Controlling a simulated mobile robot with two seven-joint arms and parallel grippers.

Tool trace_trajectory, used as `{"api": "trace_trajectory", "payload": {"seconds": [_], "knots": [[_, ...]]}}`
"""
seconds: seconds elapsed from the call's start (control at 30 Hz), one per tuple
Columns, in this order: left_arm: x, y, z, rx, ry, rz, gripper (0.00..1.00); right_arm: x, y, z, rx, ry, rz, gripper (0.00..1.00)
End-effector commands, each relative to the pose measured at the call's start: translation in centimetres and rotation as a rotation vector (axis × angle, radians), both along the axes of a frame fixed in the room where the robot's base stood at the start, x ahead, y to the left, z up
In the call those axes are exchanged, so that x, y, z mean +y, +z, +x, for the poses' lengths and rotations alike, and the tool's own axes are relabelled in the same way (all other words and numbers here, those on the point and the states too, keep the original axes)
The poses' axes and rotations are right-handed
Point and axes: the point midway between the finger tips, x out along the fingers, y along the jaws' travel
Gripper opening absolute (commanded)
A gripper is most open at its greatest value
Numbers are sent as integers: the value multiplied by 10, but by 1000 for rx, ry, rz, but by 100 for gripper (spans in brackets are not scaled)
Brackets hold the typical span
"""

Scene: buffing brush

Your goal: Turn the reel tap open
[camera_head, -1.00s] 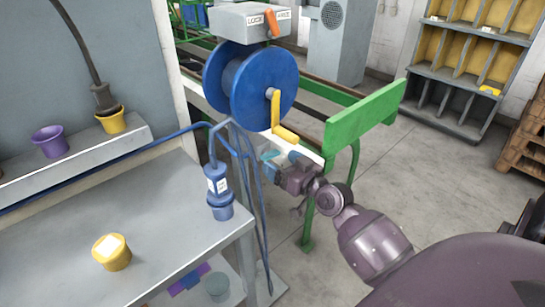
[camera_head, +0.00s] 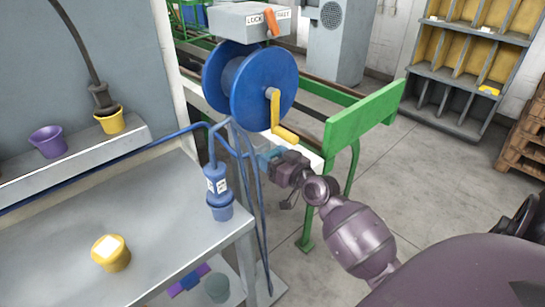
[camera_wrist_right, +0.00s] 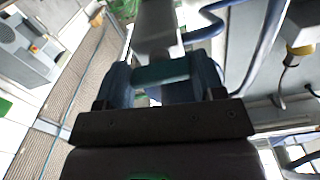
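The blue hose reel (camera_head: 250,84) stands at the upper middle with a yellow crank (camera_head: 278,115) on its right face. A teal part (camera_wrist_right: 160,72), seemingly the reel tap's handle, lies across the space between my right gripper's blue fingers in the wrist view. In the head view my right gripper (camera_head: 270,160) is just below the reel and crank, at the blue pipes. Its fingers are apart, one at each end of the teal part. I cannot tell whether they press on it. The tap body is mostly hidden. My left gripper is not in view.
A grey box (camera_head: 240,20) with an orange lever (camera_head: 271,24) sits above the reel. A green frame (camera_head: 362,118) stands close right of my right gripper. A grey bench (camera_head: 160,225) with a yellow pot (camera_head: 111,252) is at left. Open floor lies at right.

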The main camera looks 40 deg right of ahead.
Motion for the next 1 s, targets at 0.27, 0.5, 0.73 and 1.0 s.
{"api": "trace_trajectory", "payload": {"seconds": [0.27, 0.5, 0.73, 1.0], "knots": [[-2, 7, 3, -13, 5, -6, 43, 0, 3, 0, -7, 1, -70, 39], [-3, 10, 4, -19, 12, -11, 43, 0, 2, 0, -14, 0, -152, 38], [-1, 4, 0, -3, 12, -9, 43, 0, 0, 0, -12, 0, -154, 38], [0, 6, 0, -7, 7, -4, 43, 0, 0, 0, -12, 0, -152, 87]]}}
